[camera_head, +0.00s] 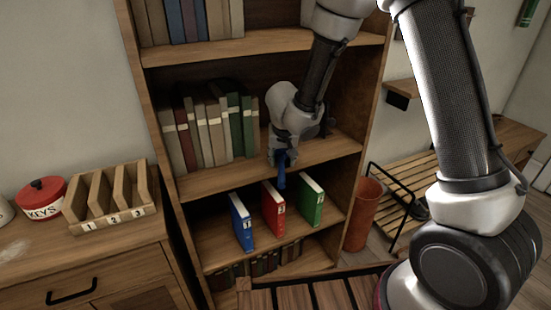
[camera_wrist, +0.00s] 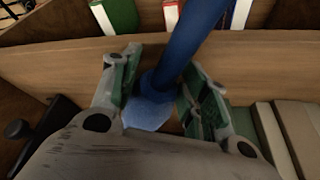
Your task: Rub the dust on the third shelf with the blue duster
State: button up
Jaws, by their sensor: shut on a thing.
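My gripper (camera_head: 284,159) is at the front of the bookcase shelf (camera_head: 225,179) that holds the row of old books. It is shut on the blue duster (camera_head: 281,178), whose blue handle points down past the shelf's front edge. In the wrist view, my gripper's fingers (camera_wrist: 162,68) stand on both sides of the duster (camera_wrist: 192,42). A paler blue, wider end of it shows between the fingers, apparently over the shelf. I cannot make out dust on this shelf, and the arm and gripper cover part of it.
Old books (camera_head: 213,130) fill the shelf's left side. Blue (camera_head: 241,222), red (camera_head: 272,206) and green (camera_head: 311,201) binders stand on the shelf below. A board is above the arm. A slatted bench (camera_head: 400,179) and reddish bin (camera_head: 363,213) stand at right, a cabinet (camera_head: 85,248) at left.

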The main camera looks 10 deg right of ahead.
jog(key=shift+w+d+f, duration=0.1)
jog(key=shift+w+d, duration=0.15)
jog(key=shift+d, duration=0.55)
jog(key=shift+w+d+r, duration=0.1)
jog(key=shift+w+d, duration=0.1)
jog(key=shift+d, duration=0.55)
jog(key=shift+w+d+f, duration=0.1)
jog(key=shift+w+d, duration=0.15)
jog(key=shift+d, duration=0.55)
jog(key=shift+w+d+r, duration=0.1)
jog(key=shift+w+d, duration=0.25)
jog(key=shift+d, duration=0.6)
jog(key=shift+w+d+r, duration=0.1)
jog(key=shift+w+d, duration=0.2)
jog(key=shift+d, duration=0.65)
jog(key=shift+w+d, duration=0.35)
jog(key=shift+d, duration=0.6)
jog(key=shift+r, duration=0.15)
jog(key=shift+w+a+r, duration=0.1)
jog(key=shift+r, duration=1.3)
